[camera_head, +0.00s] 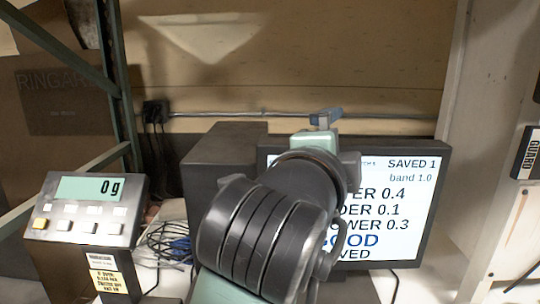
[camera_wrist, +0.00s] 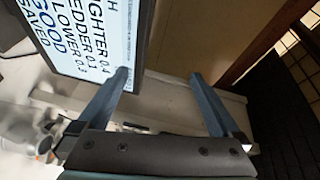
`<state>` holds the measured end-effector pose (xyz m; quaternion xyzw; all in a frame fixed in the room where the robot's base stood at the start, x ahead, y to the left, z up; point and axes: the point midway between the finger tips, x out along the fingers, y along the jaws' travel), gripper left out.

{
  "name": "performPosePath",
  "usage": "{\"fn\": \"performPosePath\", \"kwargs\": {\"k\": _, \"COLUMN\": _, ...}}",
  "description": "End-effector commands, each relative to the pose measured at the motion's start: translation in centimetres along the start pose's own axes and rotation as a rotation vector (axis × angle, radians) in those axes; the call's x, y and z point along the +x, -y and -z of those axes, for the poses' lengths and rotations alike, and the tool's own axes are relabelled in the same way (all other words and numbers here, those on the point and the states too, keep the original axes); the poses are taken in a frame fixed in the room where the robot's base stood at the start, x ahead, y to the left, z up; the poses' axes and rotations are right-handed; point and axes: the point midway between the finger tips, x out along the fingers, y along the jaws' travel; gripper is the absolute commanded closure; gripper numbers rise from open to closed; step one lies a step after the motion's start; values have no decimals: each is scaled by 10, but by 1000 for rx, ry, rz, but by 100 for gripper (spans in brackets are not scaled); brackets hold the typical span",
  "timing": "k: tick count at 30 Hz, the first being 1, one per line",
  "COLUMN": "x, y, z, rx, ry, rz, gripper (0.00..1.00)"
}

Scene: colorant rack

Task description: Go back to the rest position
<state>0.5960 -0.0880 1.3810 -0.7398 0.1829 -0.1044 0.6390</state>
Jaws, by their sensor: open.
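My gripper (camera_wrist: 165,85) shows in the wrist view with its two blue-grey fingers spread apart and nothing between them. In the head view my gripper (camera_head: 324,116) is partly hidden behind my own wrist and arm, in front of the monitor. The monitor (camera_head: 430,222) shows "SAVED 1", "band 1.0", "GOOD" and several number lines; my arm covers its left part. The monitor screen (camera_wrist: 88,35) also shows at the upper left of the wrist view, turned on its side, close to the left finger.
A scale display (camera_head: 90,190) reading 0 g stands at the left on a post with a yellow label. A dark box (camera_head: 215,160) stands beside the monitor. Cables (camera_head: 165,243) lie on the bench. A green metal frame (camera_head: 122,80) rises at the left, and a pale upright panel (camera_head: 485,120) stands at the right.

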Motion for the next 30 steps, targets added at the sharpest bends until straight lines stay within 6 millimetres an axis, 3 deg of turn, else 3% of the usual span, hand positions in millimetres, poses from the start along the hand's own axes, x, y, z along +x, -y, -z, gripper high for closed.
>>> {"fn": "performPosePath", "kwargs": {"k": 2, "x": -17, "y": 33, "z": 14, "rx": -210, "ry": -28, "rz": 168, "gripper": 0}}
{"fn": "performPosePath", "kwargs": {"k": 6, "x": -64, "y": 83, "z": 18, "rx": -576, "ry": -110, "rz": 455, "gripper": 0}}
{"fn": "performPosePath", "kwargs": {"k": 10, "x": -114, "y": 113, "z": 13, "rx": -855, "ry": -224, "rz": 679, "gripper": 0}}
{"fn": "performPosePath", "kwargs": {"k": 15, "x": -166, "y": 130, "z": 6, "rx": -1065, "ry": -364, "rz": 864, "gripper": 0}}
{"fn": "performPosePath", "kwargs": {"k": 20, "x": -187, "y": 135, "z": 4, "rx": -1133, "ry": -428, "rz": 927, "gripper": 0}}
{"fn": "performPosePath", "kwargs": {"k": 30, "x": -188, "y": 135, "z": 4, "rx": -1135, "ry": -429, "rz": 929, "gripper": 0}}
